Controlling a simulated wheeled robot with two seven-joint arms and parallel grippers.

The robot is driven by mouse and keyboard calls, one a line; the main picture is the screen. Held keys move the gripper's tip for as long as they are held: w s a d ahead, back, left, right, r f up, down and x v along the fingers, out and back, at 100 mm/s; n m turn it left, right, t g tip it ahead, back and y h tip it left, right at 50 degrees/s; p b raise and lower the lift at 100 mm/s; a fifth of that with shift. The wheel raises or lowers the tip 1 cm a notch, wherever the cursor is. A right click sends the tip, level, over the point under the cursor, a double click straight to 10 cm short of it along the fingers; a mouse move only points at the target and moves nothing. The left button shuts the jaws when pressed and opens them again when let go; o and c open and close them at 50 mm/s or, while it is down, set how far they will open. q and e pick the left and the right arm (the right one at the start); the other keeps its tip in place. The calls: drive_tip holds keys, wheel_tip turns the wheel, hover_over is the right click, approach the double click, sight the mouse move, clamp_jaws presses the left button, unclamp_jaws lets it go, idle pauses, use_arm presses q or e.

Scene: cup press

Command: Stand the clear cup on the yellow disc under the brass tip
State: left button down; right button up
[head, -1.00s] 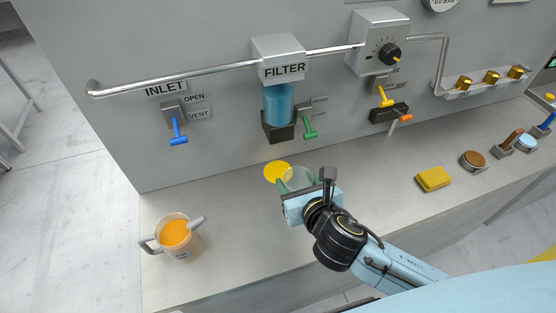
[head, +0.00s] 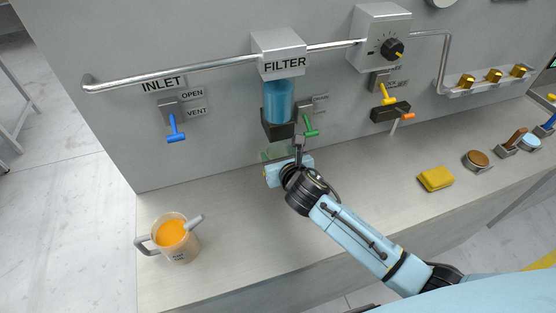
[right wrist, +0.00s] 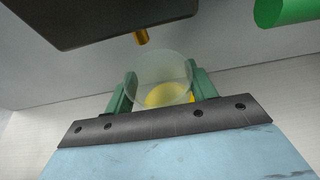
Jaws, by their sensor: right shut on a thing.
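My right gripper (head: 279,156) is shut on the clear cup (right wrist: 160,72), with one green finger on each side of it. The cup looks upright in the right wrist view, open end up, and shows only faintly in the head view. The yellow disc (right wrist: 168,96) shows through and beside the cup in the right wrist view; my gripper hides it in the head view. I cannot tell whether the cup touches it. The brass tip (right wrist: 141,38) sticks down from the dark block just beyond the cup's rim in the right wrist view. My left gripper is not in view.
The dark block (head: 279,131) under the blue filter (head: 278,101) overhangs my gripper. A green lever (head: 311,126) hangs close on its right. A jug of orange liquid (head: 175,240) stands at front left, a yellow sponge (head: 436,179) at right. The counter between is clear.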

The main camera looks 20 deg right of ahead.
drive_tip(key=shift+w+f, duration=0.15)
drive_tip(key=shift+f, duration=0.6)
drive_tip(key=shift+f, duration=0.15)
drive_tip(key=o, duration=1)
drive_tip(key=shift+s+r, duration=0.2)
drive_tip(key=shift+r, duration=0.05)
drive_tip(key=p+v, duration=0.2)
drive_tip(key=v, duration=0.9)
drive_tip(key=shift+s+r, duration=0.15)
drive_tip(key=shift+s, duration=0.1)
